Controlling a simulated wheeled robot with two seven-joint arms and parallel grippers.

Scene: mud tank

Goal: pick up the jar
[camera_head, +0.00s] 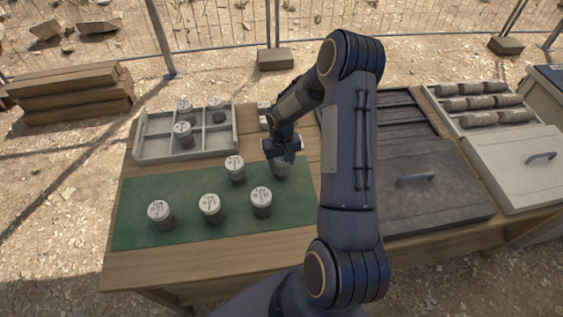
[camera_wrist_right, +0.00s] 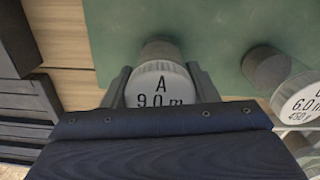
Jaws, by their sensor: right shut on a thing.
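My right gripper (camera_head: 281,152) is over the back right part of the green mat (camera_head: 135,212), shut on a jar (camera_head: 281,168). In the right wrist view this jar (camera_wrist_right: 161,84) has a white lid marked "A 9.0 m" and sits between the two fingers; its lower text is hidden by my gripper. I cannot tell whether it still touches the mat. Several other white-lidded jars stand upright on the mat, among them one (camera_head: 235,169) left of the gripper and one (camera_head: 261,202) in front of it. My left gripper is not in view.
A grey divided tray (camera_head: 187,154) with several jars stands at the table's back left. Small white-topped items (camera_head: 264,108) stand behind the gripper. A dark box with a handled lid (camera_head: 432,190) and a pale box (camera_head: 525,165) with rolls fill the right.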

